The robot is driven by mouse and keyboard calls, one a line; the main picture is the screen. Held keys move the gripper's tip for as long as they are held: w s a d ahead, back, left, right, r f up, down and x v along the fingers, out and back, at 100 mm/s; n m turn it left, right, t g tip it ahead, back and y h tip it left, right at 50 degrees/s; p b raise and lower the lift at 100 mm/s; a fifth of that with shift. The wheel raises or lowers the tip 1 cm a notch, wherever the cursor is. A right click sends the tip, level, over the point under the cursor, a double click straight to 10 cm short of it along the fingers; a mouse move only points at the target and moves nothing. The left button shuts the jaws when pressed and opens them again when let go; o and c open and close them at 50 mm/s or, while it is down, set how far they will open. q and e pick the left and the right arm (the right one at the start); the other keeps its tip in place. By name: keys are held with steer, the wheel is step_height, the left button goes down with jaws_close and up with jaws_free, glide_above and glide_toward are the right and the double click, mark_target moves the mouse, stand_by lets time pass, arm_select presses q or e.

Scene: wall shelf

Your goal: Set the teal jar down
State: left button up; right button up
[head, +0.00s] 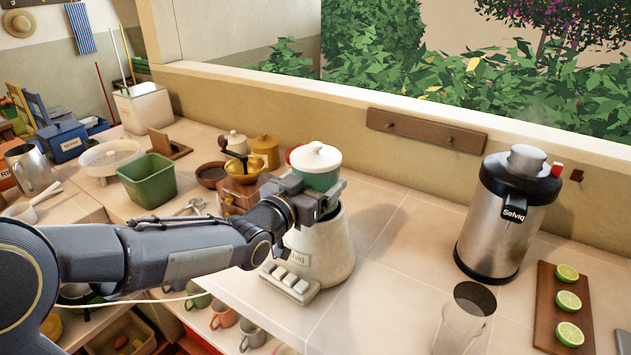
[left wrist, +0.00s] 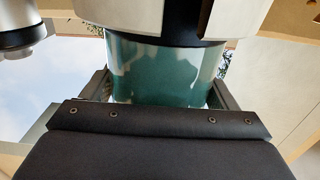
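The teal jar (head: 320,180) has a white lid (head: 315,157) and stands upright in my left gripper (head: 318,200). In the left wrist view, the teal jar (left wrist: 165,72) fills the space between the two fingers (left wrist: 160,92), which are shut on its sides. In the head view, the jar is directly above a cream round appliance base (head: 328,250). The gripper hides the jar's lower edge, so I cannot tell whether it touches the base. My right gripper is not in view.
A steel juicer (head: 505,220) stands at the right, near a board (head: 545,300) with lime halves and a clear glass (head: 463,320). A coffee grinder (head: 240,188) and a green bin (head: 148,182) are at the left. The tiled counter (head: 400,235) is clear between base and juicer.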

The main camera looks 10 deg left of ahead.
arm_select(q)
steer(key=shift+o, duration=1.2)
